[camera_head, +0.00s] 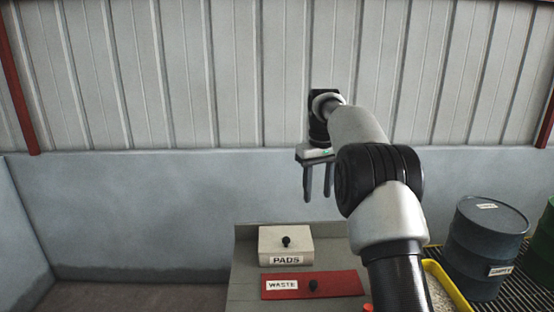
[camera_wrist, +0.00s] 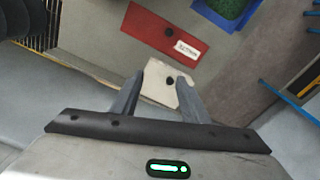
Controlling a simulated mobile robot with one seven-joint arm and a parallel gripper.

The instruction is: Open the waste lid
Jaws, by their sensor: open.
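The waste lid (camera_head: 340,284) is a flat red panel with a white WASTE label (camera_head: 282,285) and a small dark knob (camera_head: 313,286). It lies closed on the grey bench top, and it also shows at the top of the wrist view (camera_wrist: 150,28). My gripper (camera_head: 318,197) is open and empty, with its fingers pointing down, well above the bench and behind the lid in the head view. In the wrist view my gripper (camera_wrist: 160,79) has the white PADS lid beyond and between its fingers, with the red lid farther up the picture.
The white PADS box (camera_head: 302,254) with a dark knob stands just behind the waste lid. At right are a yellow tray (camera_head: 432,268) of granules, a blue drum (camera_head: 487,250) and a green drum (camera_head: 548,240). A blue bin (camera_wrist: 228,14) with green contents shows in the wrist view.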

